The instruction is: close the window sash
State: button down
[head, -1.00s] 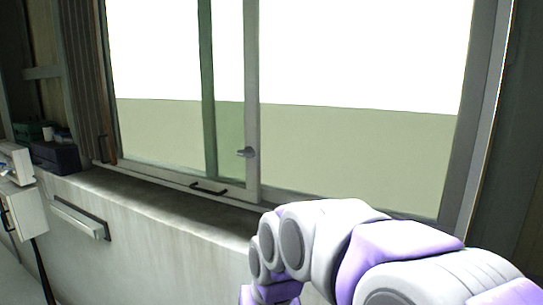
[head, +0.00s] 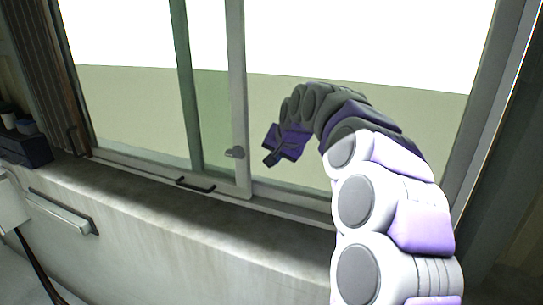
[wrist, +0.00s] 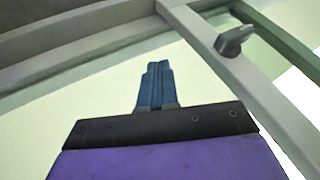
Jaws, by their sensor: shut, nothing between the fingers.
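The sliding window sash is a grey frame whose upright stile (head: 237,100) stands left of the middle of the window in the head view. A small grey latch (head: 235,152) sits low on this stile and also shows in the wrist view (wrist: 234,42). A dark bar handle (head: 195,185) is on the bottom rail. My gripper (head: 268,160) is shut and empty, just right of the stile at about latch height, apparently apart from it. Its blue fingers (wrist: 157,70) point up in the wrist view, left of the latch and stile.
A concrete sill (head: 140,185) runs below the window. The right window jamb (head: 485,110) stands beyond my arm. A dark box (head: 25,148) sits at the left, and a grey bar handle (head: 62,210) is on the wall below the sill.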

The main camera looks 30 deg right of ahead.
aim_at(195, 157)
jog(key=w+f, duration=0.2)
jog(key=w+a+f+p, duration=0.1)
jog(key=w+f, duration=0.1)
jog(key=w, duration=0.1)
jog(key=w+a+f, duration=0.1)
jog(key=w+f, duration=0.1)
jog(key=w, duration=0.1)
jog(key=shift+a+f+p, duration=0.25)
jog(key=shift+p, duration=0.15)
jog(key=shift+s, duration=0.1)
jog(key=shift+w+a+r, duration=0.15)
jog(key=shift+w+a, duration=0.25)
jog(key=shift+w, duration=0.15)
jog(key=w+a+p, duration=0.1)
jog(key=w+a, duration=0.3)
jog(key=w, duration=0.1)
jog(key=w+a+p, duration=0.2)
jog(key=w+a, duration=0.1)
jog(key=w, duration=0.2)
jog(key=w+a+p, duration=0.1)
jog(key=w+a, duration=0.3)
jog(key=w, duration=0.1)
jog(key=shift+a+p, duration=0.35)
jog(key=shift+w+a+p, duration=0.45)
jog(key=shift+w+a, duration=0.05)
jog(key=shift+w, duration=0.05)
